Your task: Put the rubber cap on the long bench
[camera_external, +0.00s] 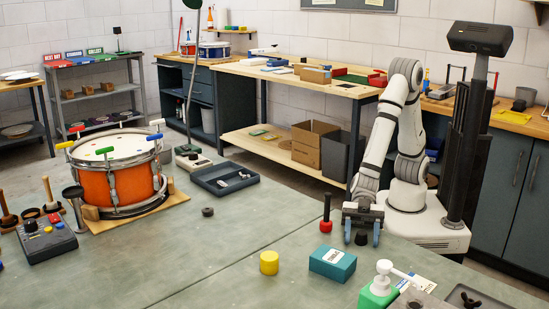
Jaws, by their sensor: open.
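A small black round piece (361,239), which looks like the rubber cap, sits on the near green-grey table top (215,262) close to its back edge. My gripper (361,234) points down over it with its two blue fingers apart, one on each side. I cannot tell whether the fingers touch it. A dark round piece with a hollow top (207,211) lies farther left on the same table. The long bench with a wooden top (335,88) stands behind, along the wall.
A red-based black-handled tool (326,214) stands just left of my gripper. A teal box (332,264), a yellow cylinder (269,262) and a green-based white device (380,288) stand in front. An orange drum (118,180) is at left. Boxes and trays crowd parts of the long bench.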

